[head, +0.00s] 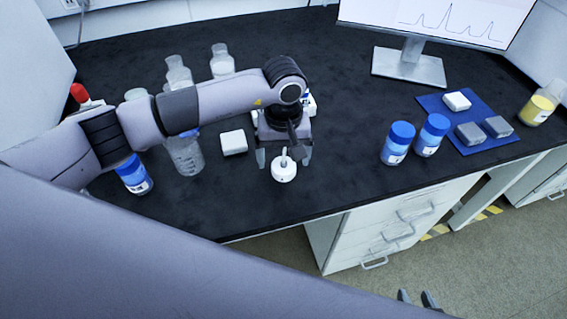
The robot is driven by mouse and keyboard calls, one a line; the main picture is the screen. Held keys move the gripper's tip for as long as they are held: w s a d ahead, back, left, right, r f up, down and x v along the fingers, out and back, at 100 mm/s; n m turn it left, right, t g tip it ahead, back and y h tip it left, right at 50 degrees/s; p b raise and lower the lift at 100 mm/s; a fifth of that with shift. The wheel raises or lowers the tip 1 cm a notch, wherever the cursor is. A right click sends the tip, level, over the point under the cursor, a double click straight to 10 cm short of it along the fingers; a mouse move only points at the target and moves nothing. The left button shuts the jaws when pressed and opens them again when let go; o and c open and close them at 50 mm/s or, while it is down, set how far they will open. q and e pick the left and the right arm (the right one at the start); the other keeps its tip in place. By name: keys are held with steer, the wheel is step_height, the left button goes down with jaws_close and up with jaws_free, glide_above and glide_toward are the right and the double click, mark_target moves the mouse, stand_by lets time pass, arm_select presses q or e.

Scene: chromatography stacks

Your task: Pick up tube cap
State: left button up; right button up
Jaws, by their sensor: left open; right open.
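A small white round piece with an upright stem (284,172) sits on the dark bench near its front edge; it looks like the tube cap, though I cannot be sure. My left gripper (284,162) points down at it, open. One finger is to the left of the stem and one to the right, and neither visibly touches it. Whether the fingertips are above the bench or on it is unclear. My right gripper (418,299) shows only as two separated fingertips at the bottom edge, open and empty, beyond the bench front.
A white block (233,142) lies left of the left gripper. Blue-capped bottles (396,145) stand to the right, near a blue mat (493,137) with blocks. Clear bottles (185,155) and another blue-capped bottle (133,176) stand left, around my arm. The bench between the gripper and right-hand bottles is clear.

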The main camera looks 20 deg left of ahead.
mark_target(283, 168)
arm_select(q)
steer(key=shift+f, duration=1.25)
steer(key=c, duration=1.2)
arm_select(e)
steer(key=shift+r, duration=0.1)
arm_select(q)
steer(key=shift+r, duration=0.1)
